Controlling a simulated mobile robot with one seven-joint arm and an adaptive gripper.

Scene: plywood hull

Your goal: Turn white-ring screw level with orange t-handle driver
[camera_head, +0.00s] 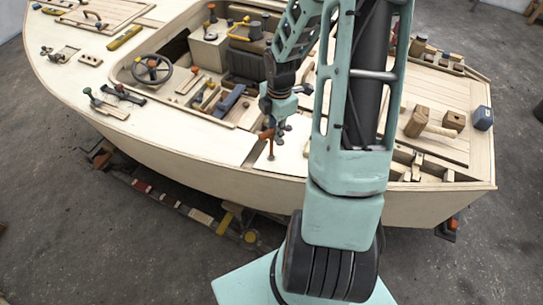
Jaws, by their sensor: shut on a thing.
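My gripper (272,124) points down over the near side deck of the plywood hull. It is shut on the orange t-handle driver (268,135), whose handle sits between the fingers. The driver's shaft runs down, close to upright, to a pale panel (292,148) near the hull's edge. The white-ring screw cannot be made out; the spot at the driver's tip is too small to tell whether tip and screw touch.
My arm hides part of the deck right of the driver. The cockpit with a steering wheel (152,69) lies left and behind. A blue block (230,98) lies close behind-left. Wooden blocks (417,121) stand on the right deck. The side deck left of the driver is bare.

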